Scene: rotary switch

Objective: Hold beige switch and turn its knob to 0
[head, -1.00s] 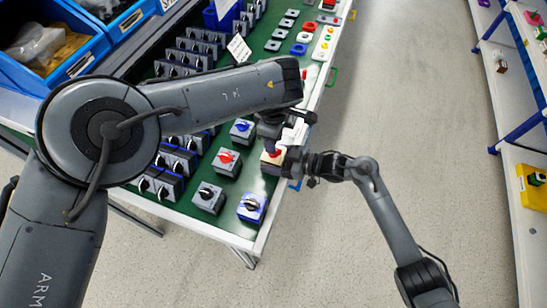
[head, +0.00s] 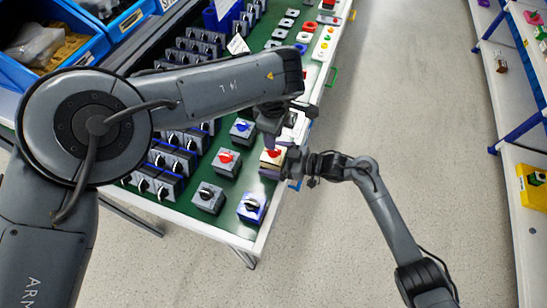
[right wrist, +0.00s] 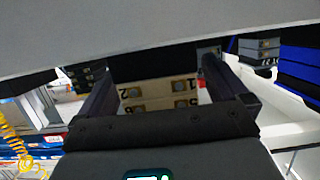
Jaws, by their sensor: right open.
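The beige switch (head: 266,159), a box with a pale top and a red part, stands near the right edge of the green-topped table. Its numbered beige side (right wrist: 160,93) shows in the right wrist view between the two dark fingers of my right gripper (head: 284,165). That gripper is open and comes at the switch from the right; contact cannot be told. My left gripper (head: 271,138) points down over the switch's top, close to the knob. The knob is mostly hidden, and the left fingers are too small to read.
A red-knob switch (head: 226,161), a black-knob switch (head: 208,198) and a blue-based switch (head: 251,208) stand close by on the table (head: 188,209). Several more switches stand in rows to the left. Open floor (head: 410,120) lies to the right.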

